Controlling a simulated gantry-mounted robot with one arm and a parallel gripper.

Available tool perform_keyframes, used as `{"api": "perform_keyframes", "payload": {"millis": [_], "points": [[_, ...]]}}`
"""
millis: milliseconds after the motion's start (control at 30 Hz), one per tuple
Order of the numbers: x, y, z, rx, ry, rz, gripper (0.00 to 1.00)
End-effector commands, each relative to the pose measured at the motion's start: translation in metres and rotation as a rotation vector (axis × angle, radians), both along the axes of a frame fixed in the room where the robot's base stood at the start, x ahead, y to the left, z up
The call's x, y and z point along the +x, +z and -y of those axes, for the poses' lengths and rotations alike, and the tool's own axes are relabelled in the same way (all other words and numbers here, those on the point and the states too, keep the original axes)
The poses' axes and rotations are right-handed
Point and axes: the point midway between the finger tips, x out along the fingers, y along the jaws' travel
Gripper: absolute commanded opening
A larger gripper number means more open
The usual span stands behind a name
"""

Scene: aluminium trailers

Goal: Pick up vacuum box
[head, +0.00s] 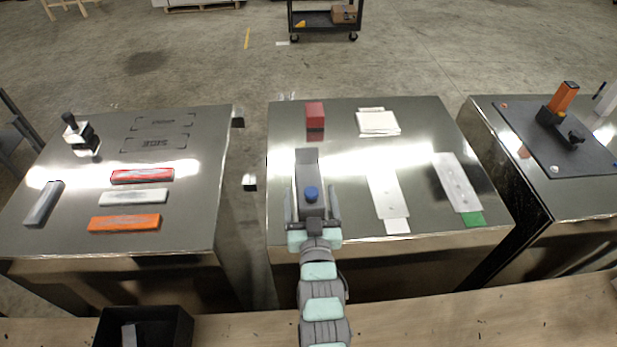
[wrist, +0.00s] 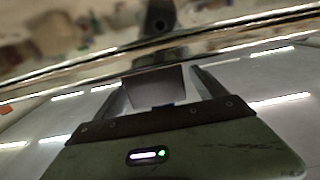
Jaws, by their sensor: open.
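A grey, long box with a round blue knob, which I take to be the vacuum box (head: 307,165), lies on the middle metal table (head: 355,225), left of its centre. My gripper (head: 311,192) is at the near end of this box, with one finger on each side of it. The fingers are open, and I cannot tell whether they touch the box. In the wrist view, a grey surface of the box (wrist: 155,90) shows between the two spread fingers of my gripper (wrist: 159,80). The box's near end is partly hidden by my gripper.
A red box (head: 315,115), white sheets (head: 378,123) and flat pale pieces (head: 385,190) share the table. The left table (head: 60,225) holds coloured bars (head: 125,223). The right table has an orange-and-black tool (head: 562,100). A black bin (head: 165,320) sits at the front left.

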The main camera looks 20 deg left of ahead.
Motion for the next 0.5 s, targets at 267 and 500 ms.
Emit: {"api": "perform_keyframes", "payload": {"millis": [267, 500], "points": [[0.034, 0.004, -0.016, 0.001, 0.001, 0.002, 0.82], [0.036, 0.002, -0.017, 0.000, 0.000, 0.001, 0.82]]}}
